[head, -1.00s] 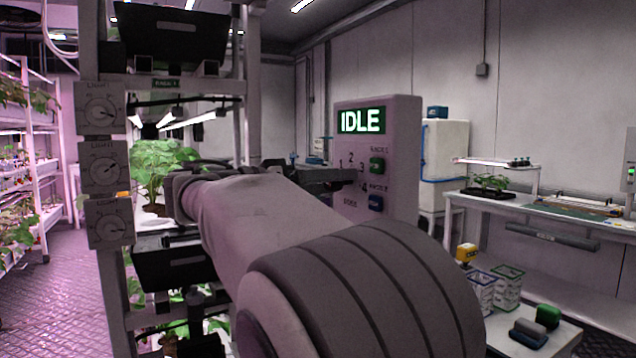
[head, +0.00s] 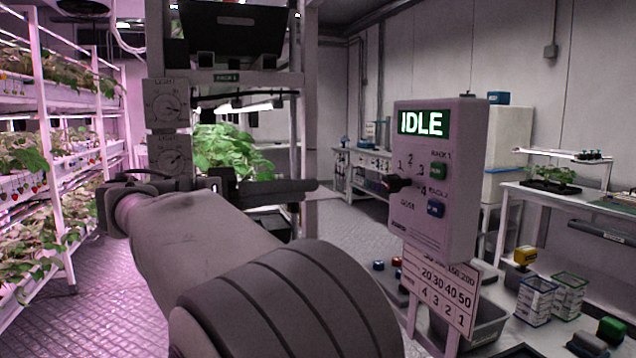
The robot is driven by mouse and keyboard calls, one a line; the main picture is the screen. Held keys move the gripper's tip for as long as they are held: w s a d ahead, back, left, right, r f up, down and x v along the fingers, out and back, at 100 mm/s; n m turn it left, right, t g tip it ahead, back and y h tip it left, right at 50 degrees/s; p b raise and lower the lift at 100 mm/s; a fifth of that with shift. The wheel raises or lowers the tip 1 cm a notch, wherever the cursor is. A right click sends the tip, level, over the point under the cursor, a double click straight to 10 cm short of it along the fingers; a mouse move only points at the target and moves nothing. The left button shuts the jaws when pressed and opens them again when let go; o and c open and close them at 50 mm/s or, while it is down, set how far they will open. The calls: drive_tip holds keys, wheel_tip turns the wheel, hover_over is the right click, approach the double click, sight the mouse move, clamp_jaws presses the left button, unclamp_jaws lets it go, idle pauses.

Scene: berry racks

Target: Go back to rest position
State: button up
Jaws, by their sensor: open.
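My arm reaches from the bottom of the head view up to the left, with its wrist bent in front of the rack. My gripper (head: 300,187) points right, in front of the rack post and left of the control box. It is open, and nothing shows between its fingers, which are seen edge-on and overlap. The control box (head: 432,235) is grey and upright, with a lit green screen (head: 422,123) reading IDLE. It has a dark knob (head: 397,183), a green button (head: 439,171) and a blue button (head: 435,208). The gripper is apart from the box.
A rack (head: 310,120) with light dials (head: 166,103) and a leafy plant (head: 225,150) stands behind my arm. Strawberry racks (head: 60,190) line the left. The left aisle floor (head: 110,280) is clear.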

drive_tip(key=shift+s+a, duration=0.1)
drive_tip(key=shift+a, duration=0.15)
drive_tip(key=s+d+f+n+g+y, duration=0.1)
drive_tip(key=s+d+f+n+y, duration=0.1)
drive_tip(key=d+f+y, duration=0.3)
drive_tip(key=s+d+f+n+g+y, duration=0.1)
drive_tip(key=s+d+f+n, duration=0.1)
drive_tip(key=d, duration=0.5)
drive_tip(key=s+d+f+n+g+y, duration=0.1)
drive_tip(key=s+d+f+n+y, duration=0.1)
drive_tip(key=d+f, duration=0.3)
drive_tip(key=s+f+n+t+y, duration=0.3)
drive_tip(key=s+f+y, duration=0.75)
drive_tip(key=s, duration=0.55)
wheel_tip(320, 180, up, 18)
drive_tip(key=h+p, duration=0.1)
drive_tip(key=p, duration=1.8)
drive_tip(key=shift+w+a+p, duration=0.25)
drive_tip(key=shift+a+p, duration=0.05)
